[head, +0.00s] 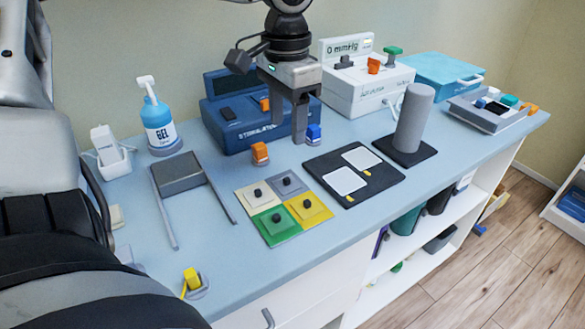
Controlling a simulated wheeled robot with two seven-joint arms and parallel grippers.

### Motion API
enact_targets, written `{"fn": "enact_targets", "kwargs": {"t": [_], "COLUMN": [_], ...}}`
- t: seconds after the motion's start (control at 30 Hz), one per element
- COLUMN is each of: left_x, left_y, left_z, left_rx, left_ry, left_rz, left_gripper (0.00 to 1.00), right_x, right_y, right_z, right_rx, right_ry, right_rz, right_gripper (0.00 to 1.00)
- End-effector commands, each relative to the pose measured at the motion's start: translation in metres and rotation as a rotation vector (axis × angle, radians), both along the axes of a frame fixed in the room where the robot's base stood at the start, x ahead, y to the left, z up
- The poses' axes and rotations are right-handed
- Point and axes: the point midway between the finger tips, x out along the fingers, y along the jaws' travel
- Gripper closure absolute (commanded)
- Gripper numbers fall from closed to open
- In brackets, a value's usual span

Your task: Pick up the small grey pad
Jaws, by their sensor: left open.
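The small grey pad (291,190) is a flat square with a black knob. It lies on the blue-topped counter at the back right of a two-by-two group of pads. The cream pad (249,204) is to its left, the yellow pad (317,216) in front to its right, and the green pad (277,233) in front to its left. My left gripper (288,132) points down with its fingers apart and empty. It shows above the grey pad in the picture, apart from it. My right gripper is not in view.
A dark mat with two white pads (345,181) lies right of the group, with a grey cylinder (415,118) beyond. A blue device (225,130) and orange block (260,152) stand behind. A grey frame (178,184) is left. Bare counter (205,245) lies front left.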

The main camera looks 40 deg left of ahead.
Motion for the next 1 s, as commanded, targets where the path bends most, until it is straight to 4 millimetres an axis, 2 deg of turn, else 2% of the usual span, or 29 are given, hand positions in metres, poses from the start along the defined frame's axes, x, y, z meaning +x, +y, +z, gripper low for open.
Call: {"fn": "enact_targets", "kwargs": {"t": [0.03,0.23,0.53,0.8,1.0], "left_x": [-0.001,-0.001,-0.001,-0.003,-0.002], "left_y": [0.0,0.0,0.002,0.005,0.005], "left_z": [-0.014,-0.052,-0.076,-0.114,-0.12], "left_rx": [-0.001,0.0,-0.001,0.001,-0.001], "left_ry": [0.005,0.003,0.001,0.002,-0.002], "left_rz": [-0.001,0.0,0.001,0.0,0.0], "left_gripper": [0.47,0.47,0.47,0.47,0.47], "right_x": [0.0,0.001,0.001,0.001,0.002], "right_y": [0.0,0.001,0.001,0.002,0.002], "right_z": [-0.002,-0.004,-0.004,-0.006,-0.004], "right_rx": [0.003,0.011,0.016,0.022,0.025], "right_ry": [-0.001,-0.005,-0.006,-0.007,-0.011], "right_rz": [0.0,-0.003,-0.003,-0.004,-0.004], "right_gripper": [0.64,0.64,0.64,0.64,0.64]}}
